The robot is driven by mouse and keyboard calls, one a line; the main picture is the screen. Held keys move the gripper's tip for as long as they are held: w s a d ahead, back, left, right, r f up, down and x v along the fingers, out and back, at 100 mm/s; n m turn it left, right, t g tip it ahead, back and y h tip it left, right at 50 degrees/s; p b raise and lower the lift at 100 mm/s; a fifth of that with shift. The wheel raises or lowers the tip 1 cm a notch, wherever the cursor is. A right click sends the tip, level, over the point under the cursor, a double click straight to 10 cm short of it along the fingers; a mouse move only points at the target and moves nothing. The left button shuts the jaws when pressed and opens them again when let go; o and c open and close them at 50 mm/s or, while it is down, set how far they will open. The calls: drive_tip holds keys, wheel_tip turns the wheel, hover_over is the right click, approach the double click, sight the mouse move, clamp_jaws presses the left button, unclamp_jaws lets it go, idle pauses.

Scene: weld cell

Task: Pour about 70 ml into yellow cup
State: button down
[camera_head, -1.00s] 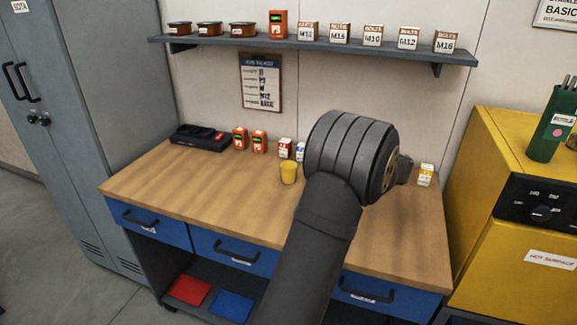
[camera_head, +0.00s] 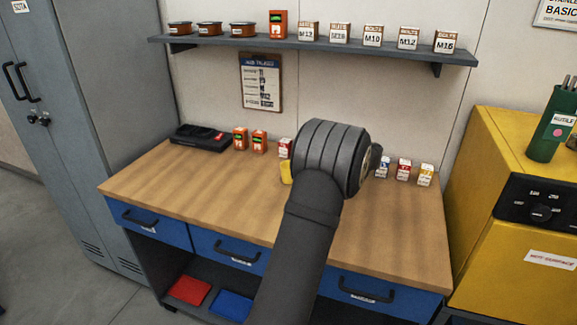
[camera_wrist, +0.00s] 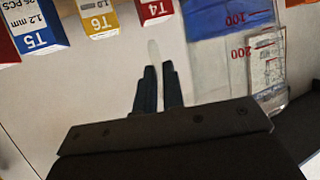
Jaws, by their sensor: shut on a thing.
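The yellow cup (camera_head: 286,172) stands on the workbench in the head view, and my wrist covers its right part. In the wrist view my gripper (camera_wrist: 159,68) has its two dark fingers close together. A clear measuring beaker (camera_wrist: 235,50) with blue liquid and red 100 and 200 marks is just right of the fingers. I take it as the thing held, though the grip on it is hard to see. A thin pale sliver shows past the fingertips. The gripper and beaker are hidden behind my wrist in the head view.
Small boxes stand along the back of the workbench (camera_head: 190,200): a red-white one (camera_head: 285,148) left of my wrist, and blue (camera_head: 382,167), red (camera_head: 403,170) and yellow (camera_head: 426,175) ones to its right. A black tray (camera_head: 200,138) lies back left. The bench's front left is clear.

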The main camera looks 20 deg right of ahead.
drive_tip(key=w+a+r+n+h, duration=0.3)
drive_tip(key=a+r+n+h, duration=0.1)
drive_tip(key=a+r+n, duration=0.2)
drive_tip(key=shift+a+r+n+b, duration=0.4)
drive_tip(key=shift+a+n, duration=0.3)
drive_tip(key=shift+a, duration=0.2)
idle(0.3)
drive_tip(key=shift+w+a+f+n+h+b, duration=0.1)
drive_tip(key=shift+w+a+n+h+b, duration=0.15)
drive_tip(key=shift+a+n+h+b, duration=0.8)
drive_tip(key=shift+w+a+f+n+y+b, duration=0.15)
drive_tip(key=shift+a+n+b, duration=0.25)
drive_tip(key=shift+b, duration=1.3)
idle(1.9)
drive_tip(key=shift+r, duration=0.1)
drive_tip(key=shift+s+d+r+m+g+y, duration=0.15)
drive_tip(key=shift+s+d+m+y, duration=0.15)
drive_tip(key=shift+d+m, duration=0.45)
drive_tip(key=shift+s+d+f+m+g+y, duration=0.15)
drive_tip(key=shift+d+m+y, duration=0.15)
drive_tip(key=shift+d+m, duration=0.4)
drive_tip(key=shift+r, duration=0.1)
